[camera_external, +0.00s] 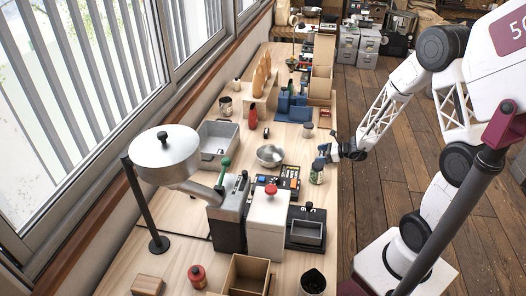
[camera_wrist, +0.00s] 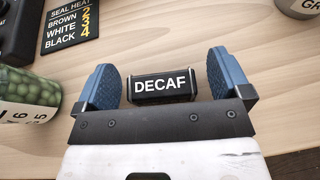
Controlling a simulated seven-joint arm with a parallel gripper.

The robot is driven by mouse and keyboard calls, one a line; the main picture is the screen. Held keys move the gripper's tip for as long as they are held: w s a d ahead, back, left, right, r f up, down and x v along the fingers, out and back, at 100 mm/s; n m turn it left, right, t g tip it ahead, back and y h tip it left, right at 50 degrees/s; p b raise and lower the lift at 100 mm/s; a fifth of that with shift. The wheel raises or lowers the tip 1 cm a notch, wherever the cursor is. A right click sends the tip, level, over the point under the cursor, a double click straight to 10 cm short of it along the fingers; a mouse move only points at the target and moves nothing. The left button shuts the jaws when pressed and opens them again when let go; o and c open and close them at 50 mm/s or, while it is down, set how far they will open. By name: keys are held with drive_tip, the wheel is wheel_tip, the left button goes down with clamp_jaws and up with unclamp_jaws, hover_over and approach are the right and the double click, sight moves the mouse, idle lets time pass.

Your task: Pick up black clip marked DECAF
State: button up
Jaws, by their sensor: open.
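The black clip marked DECAF (camera_wrist: 161,86) lies on the light wood table in the wrist view, its white lettering facing up. My gripper (camera_wrist: 160,88) is open, with one blue-padded finger on each side of the clip. There is a gap between each finger and the clip's ends, wider on the right. In the external view my gripper (camera_external: 335,151) is low at the table's right edge. The clip cannot be made out there.
A jar of green beans (camera_wrist: 24,100) stands close to my left finger. A black SEAL HEAT sign (camera_wrist: 70,22) lies behind it, and a grey container (camera_wrist: 299,7) stands at the upper right. A metal bowl (camera_external: 270,155) is left of my gripper in the external view.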

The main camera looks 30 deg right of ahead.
sight(321, 153)
drive_tip(key=shift+c, duration=0.4)
drive_tip(key=c, duration=0.9)
drive_tip(key=shift+r, duration=0.1)
wheel_tip(321, 153, up, 18)
drive_tip(key=shift+f, duration=0.1)
idle(0.6)
